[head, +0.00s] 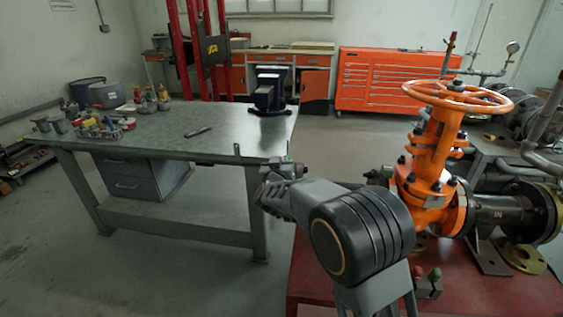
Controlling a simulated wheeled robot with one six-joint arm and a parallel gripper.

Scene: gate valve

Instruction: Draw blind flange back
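The orange gate valve (430,165) stands upright at the right with its handwheel on top. A black flanged pipe piece (503,207) joins its right side. A brass-coloured flange (551,212) stands upright at the pipe's outer end, cut by the right picture edge; I cannot tell for sure that it is the blind flange. My gripper (264,152) is left of the valve, in front of the workbench's right end and well apart from the flange. Its two thin fingers stand wide apart with nothing seen between them.
A red stand (465,298) is below the valve, with a loose brass ring (521,259) near the pipe. The metal workbench (170,145) holds cans, bottles and a vise (268,92). An orange tool cabinet (385,80) stands behind. Grey pipework crowds the right edge.

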